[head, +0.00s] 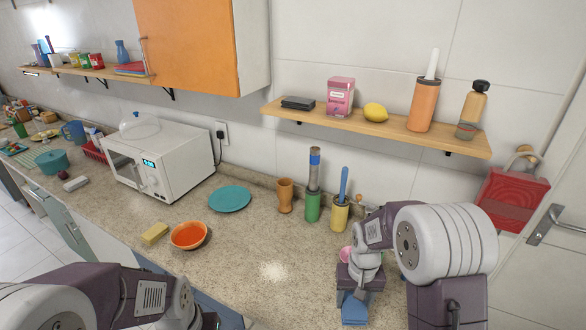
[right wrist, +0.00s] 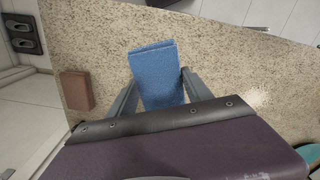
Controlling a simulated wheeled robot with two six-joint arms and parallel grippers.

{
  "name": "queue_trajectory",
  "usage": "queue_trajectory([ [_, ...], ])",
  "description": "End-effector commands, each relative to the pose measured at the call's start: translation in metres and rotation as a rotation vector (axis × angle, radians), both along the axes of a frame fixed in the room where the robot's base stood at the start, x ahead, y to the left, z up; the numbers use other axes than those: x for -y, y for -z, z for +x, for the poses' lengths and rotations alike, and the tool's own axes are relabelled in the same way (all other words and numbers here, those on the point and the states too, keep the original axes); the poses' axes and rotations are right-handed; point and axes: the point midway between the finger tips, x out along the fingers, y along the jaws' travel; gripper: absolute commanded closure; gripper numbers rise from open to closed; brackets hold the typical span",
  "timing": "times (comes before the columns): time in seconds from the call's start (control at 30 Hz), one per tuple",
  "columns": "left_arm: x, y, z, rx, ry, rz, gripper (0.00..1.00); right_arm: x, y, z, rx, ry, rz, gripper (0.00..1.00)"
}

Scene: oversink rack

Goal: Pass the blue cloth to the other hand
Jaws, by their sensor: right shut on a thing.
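The blue cloth (right wrist: 155,65) is a folded, flat blue piece. My right gripper (right wrist: 160,82) is shut on it, with one finger along each side, and the cloth's far end sticks out past the fingertips. In the head view the cloth (head: 354,311) shows below my right gripper (head: 354,292), near the front of the counter at the right. My left arm enters the head view at the lower left. Its fingers do not show there.
The speckled counter (head: 265,255) is clear in the middle front. An orange bowl (head: 188,236), yellow sponge (head: 154,234), teal plate (head: 230,199), and green (head: 312,207) and yellow (head: 340,214) holders stand around it. A brown block (right wrist: 76,90) lies near the cloth. A wooden shelf (head: 380,128) hangs above.

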Motion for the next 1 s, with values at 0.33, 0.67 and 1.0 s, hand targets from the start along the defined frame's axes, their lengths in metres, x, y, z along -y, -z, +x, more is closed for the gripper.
queue_trajectory([
  [0.33, 0.0, 0.0, 0.0, 0.001, 0.0, 0.0, 0.64, -0.001, 0.003, -0.024, -0.001, -0.138, 0.0, 0.8],
  [0.67, 0.0, 0.0, 0.0, 0.001, 0.0, 0.0, 0.64, -0.024, -0.021, -0.015, 0.007, -0.177, 0.0, 0.8],
  [1.0, 0.0, 0.0, 0.0, 0.0, 0.0, 0.0, 0.64, -0.1, -0.099, 0.011, 0.006, -0.299, 0.001, 0.8],
])
